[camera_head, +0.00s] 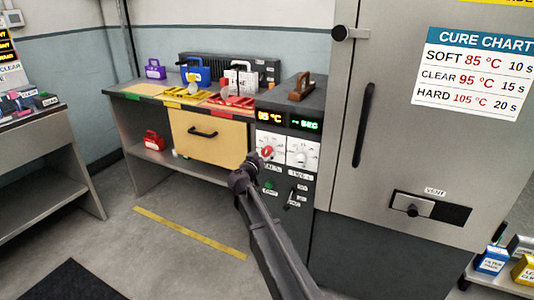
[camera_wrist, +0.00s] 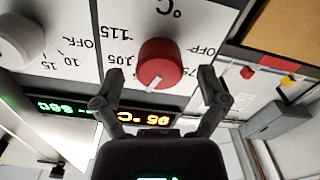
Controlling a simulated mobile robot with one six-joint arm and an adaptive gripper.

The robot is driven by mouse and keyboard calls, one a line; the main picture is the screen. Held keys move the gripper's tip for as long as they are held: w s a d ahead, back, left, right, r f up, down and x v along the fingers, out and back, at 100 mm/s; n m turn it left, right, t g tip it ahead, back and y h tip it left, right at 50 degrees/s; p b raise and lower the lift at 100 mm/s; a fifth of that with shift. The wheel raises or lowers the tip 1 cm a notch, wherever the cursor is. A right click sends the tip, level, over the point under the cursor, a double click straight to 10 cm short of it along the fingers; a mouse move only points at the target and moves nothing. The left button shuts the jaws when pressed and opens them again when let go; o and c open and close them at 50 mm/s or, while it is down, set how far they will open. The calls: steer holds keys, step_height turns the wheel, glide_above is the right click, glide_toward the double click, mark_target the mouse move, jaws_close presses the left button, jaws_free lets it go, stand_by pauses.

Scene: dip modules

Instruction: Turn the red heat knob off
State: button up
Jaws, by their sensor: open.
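The red heat knob (camera_wrist: 160,62) sits on a white dial plate in the wrist view, which shows the panel upside down. A pale pointer line marks its lower edge, on the side toward the displays. The dial is lettered OFF, 105 and 115. My gripper (camera_wrist: 160,92) is open, its two fingers on either side of the knob's near edge; I cannot tell whether they touch it. In the head view the red knob (camera_head: 267,152) shows just above my gripper (camera_head: 256,163). The orange display (camera_head: 269,117) reads 95 °C.
A white timer knob (camera_head: 302,158) is right of the red one. A green display (camera_head: 305,122) is above it. The grey oven door (camera_head: 430,150) with a black handle stands right. A tan drawer (camera_head: 208,140) and bench with coloured trays lie left.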

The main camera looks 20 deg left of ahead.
steer(key=shift+w, duration=0.95)
steer(key=c, duration=1.1)
